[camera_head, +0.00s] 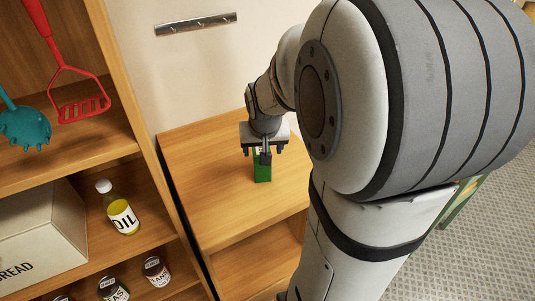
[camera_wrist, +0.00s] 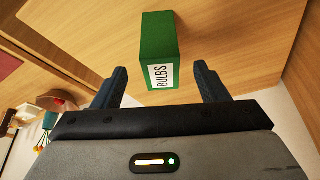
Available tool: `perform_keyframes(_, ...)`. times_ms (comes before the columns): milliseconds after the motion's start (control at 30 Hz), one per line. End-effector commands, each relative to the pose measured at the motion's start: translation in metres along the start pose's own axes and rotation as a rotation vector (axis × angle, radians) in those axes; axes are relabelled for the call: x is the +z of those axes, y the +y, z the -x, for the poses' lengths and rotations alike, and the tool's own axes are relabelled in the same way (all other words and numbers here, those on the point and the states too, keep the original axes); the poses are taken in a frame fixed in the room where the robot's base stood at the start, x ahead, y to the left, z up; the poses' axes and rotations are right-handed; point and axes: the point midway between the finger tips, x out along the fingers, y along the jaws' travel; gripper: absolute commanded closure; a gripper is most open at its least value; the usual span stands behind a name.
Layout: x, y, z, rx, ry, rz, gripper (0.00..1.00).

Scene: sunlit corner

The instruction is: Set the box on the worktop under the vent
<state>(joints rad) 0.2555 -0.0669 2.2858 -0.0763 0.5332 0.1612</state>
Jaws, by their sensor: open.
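In the wrist view the box (camera_wrist: 158,38) reads "BULBS" and appears to stand on the wood. My gripper (camera_head: 264,153) is just over the box, hiding its upper part in the head view. In the wrist view my gripper (camera_wrist: 160,82) is open, its two fingers spread on either side of the box's near end with a gap on each side.
A wooden shelf unit (camera_head: 152,120) stands left of the worktop. It holds an oil bottle (camera_head: 122,216), a bread box (camera_head: 38,235) and several jars (camera_head: 156,270). A red masher (camera_head: 78,92) and a teal utensil (camera_head: 22,125) hang there. The worktop around the box is clear.

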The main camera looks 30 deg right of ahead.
Motion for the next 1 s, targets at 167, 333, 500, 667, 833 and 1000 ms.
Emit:
perform_keyframes(167, -0.001, 0.0, 0.021, -0.001, 0.003, 0.002, 0.33)
perform_keyframes(333, 0.022, -0.017, 0.042, -0.019, -0.015, 0.055, 0.33)
perform_keyframes(500, 0.084, -0.048, 0.077, -0.066, -0.065, 0.189, 0.33)
perform_keyframes(667, 0.135, -0.061, 0.097, -0.1, -0.109, 0.296, 0.33)
perform_keyframes(833, 0.151, -0.048, 0.101, -0.112, -0.131, 0.337, 0.33)
perform_keyframes(1000, 0.152, -0.049, 0.101, -0.112, -0.133, 0.338, 0.33)
